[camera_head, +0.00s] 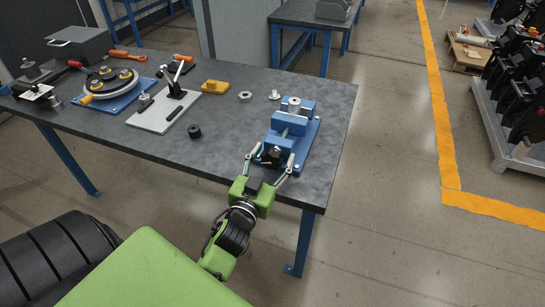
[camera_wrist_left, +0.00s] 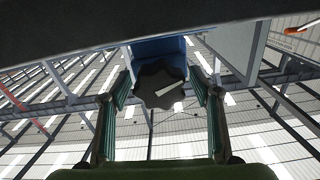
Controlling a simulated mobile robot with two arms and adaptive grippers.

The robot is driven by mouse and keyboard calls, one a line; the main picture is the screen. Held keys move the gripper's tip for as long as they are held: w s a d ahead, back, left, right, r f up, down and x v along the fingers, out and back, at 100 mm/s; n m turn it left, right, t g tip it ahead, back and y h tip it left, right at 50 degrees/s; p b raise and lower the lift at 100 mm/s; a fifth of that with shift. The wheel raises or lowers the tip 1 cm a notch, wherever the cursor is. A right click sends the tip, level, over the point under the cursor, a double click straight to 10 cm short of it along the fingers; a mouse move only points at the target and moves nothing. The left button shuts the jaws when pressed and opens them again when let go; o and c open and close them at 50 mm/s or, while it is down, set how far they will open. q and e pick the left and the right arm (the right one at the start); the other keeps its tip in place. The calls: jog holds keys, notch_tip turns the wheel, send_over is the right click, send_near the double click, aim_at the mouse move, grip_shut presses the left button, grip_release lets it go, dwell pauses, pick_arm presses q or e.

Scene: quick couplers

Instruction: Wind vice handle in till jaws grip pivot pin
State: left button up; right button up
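The blue vice (camera_head: 297,142) stands near the right end of the grey table. A silver cylinder (camera_head: 294,103), which looks like the pivot pin, stands upright at its jaws; whether the jaws touch it I cannot tell. The dark lobed vice handle (camera_head: 273,156) is at the vice's near end and shows in the left wrist view (camera_wrist_left: 159,85). My left gripper (camera_head: 272,160) is open, with one finger on each side of the handle; in the left wrist view the fingers (camera_wrist_left: 160,88) appear slightly apart from it. My right gripper is out of view.
A round fixture on a blue base (camera_head: 118,98) is farther left. The table's front edge is close below my gripper.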

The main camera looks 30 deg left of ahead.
pick_arm(q)
jog(key=v, duration=0.7)
jog(key=shift+s, duration=0.25)
jog(key=n+p, duration=0.5)
jog(key=n, duration=0.1)
send_near(270, 162)
jog(key=p+x, duration=0.2)
jog(key=x, duration=0.9)
jog(key=shift+w+f, duration=0.1)
jog(key=shift+w, duration=0.15)
